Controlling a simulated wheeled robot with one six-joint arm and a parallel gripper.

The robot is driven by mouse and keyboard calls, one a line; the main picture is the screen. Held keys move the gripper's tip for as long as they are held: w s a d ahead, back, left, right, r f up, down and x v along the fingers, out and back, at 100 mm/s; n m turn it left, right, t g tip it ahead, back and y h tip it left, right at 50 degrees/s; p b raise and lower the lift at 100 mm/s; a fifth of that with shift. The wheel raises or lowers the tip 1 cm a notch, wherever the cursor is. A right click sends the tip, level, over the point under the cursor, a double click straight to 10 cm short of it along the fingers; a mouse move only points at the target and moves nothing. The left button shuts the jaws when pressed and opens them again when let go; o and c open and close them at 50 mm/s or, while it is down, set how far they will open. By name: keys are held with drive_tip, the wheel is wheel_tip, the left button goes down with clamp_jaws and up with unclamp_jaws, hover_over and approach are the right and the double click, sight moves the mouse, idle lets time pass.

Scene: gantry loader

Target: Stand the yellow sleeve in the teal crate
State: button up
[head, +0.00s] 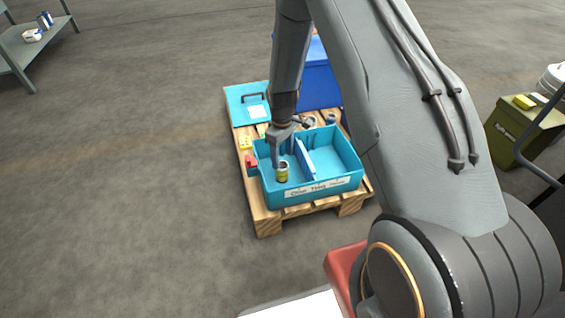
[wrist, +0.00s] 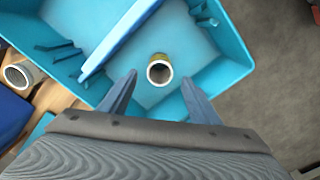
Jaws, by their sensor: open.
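The yellow sleeve (head: 282,173) stands upright in the left compartment of the teal crate (head: 345,186). In the wrist view I look down into the sleeve (wrist: 159,70), a short tube with a pale rim and a dark bore. My gripper (head: 279,160) is open above and just behind the sleeve in the head view. In the wrist view its two fingers (wrist: 158,92) stand apart on either side of the sleeve, with gaps between. The crate (wrist: 228,72) shows its wall and floor around the sleeve there, and a blue divider (wrist: 120,38) runs beside it.
The crate stands on a wooden pallet (head: 266,226). A grey sleeve (wrist: 20,75) lies outside the crate. The right compartment looks empty.

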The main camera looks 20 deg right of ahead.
drive_tip(key=shift+r+p, duration=0.55)
drive_tip(key=shift+r, duration=1.45)
drive_tip(key=s+a+r, duration=0.6)
drive_tip(key=a+r, duration=0.2)
drive_tip(key=r, duration=0.1)
drive_tip(key=s+a+r, duration=0.6)
drive_tip(key=a+r, duration=0.2)
drive_tip(key=r, duration=0.1)
drive_tip(key=s+a+r, duration=0.1)
drive_tip(key=s+r, duration=0.2)
drive_tip(key=s, duration=0.4)
drive_tip(key=s+a+r, duration=0.2)
drive_tip(key=s+r, duration=0.2)
drive_tip(key=s, duration=0.4)
drive_tip(key=s+a+r+m+y, duration=0.1)
drive_tip(key=s+a+r, duration=0.1)
drive_tip(key=s, duration=0.6)
drive_tip(key=shift+s+r, duration=0.25)
drive_tip(key=shift+r, duration=0.55)
